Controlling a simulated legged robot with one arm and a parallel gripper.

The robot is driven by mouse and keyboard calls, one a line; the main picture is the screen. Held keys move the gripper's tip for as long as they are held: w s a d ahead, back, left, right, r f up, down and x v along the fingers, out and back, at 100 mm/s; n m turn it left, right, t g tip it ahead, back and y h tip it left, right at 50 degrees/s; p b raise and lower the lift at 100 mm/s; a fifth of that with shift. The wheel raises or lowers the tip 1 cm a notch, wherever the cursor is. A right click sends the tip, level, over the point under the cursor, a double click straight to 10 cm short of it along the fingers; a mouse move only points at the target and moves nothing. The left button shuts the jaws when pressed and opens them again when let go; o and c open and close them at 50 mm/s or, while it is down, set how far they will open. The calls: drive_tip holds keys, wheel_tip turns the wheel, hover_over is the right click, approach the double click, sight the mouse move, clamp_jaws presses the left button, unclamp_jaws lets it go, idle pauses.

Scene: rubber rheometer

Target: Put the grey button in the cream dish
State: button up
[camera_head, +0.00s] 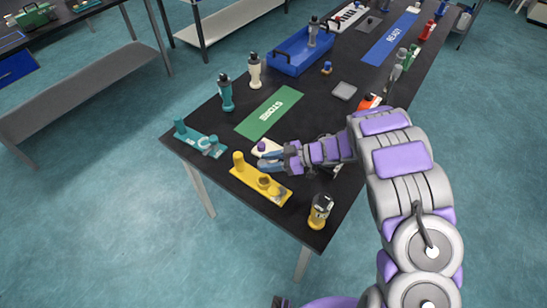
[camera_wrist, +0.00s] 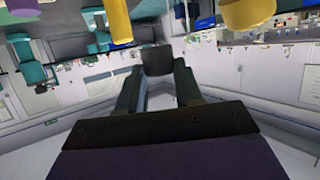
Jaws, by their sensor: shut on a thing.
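My gripper (camera_head: 266,162) reaches left over the near part of the black table. In the wrist view my gripper (camera_wrist: 157,72) is shut on a small dark grey piece, likely the grey button (camera_wrist: 156,60), held between the fingertips. In the head view the button cannot be made out at the fingers. A cream, dish-like thing (camera_head: 272,153) lies just behind the fingers, partly hidden by them, with a small purple piece (camera_head: 262,146) at it. I cannot tell whether the gripper touches it.
A yellow stand (camera_head: 262,183) is just in front of the gripper, a teal stand (camera_head: 200,140) to its left. A green "STORE" mat (camera_head: 269,115) lies behind. A yellow-and-black bottle (camera_head: 320,211) stands at the near corner. A blue bin (camera_head: 300,50) is farther back.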

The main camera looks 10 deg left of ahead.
drive_tip(key=w+d+r+m+t+h, duration=0.2)
drive_tip(key=w+d+r+m+t, duration=0.7)
drive_tip(key=w+d+r+t, duration=0.5)
drive_tip(key=s+d+r+m+t+h, duration=0.2)
drive_tip(key=s+d+r+m+h, duration=0.2)
drive_tip(key=d+r+m+h, duration=0.3)
drive_tip(key=d+r, duration=0.4)
drive_tip(key=d, duration=0.3)
drive_tip(key=shift+d+r+m+h, duration=0.2)
drive_tip(key=shift+d+m+h, duration=0.15)
drive_tip(key=shift+m+h, duration=0.05)
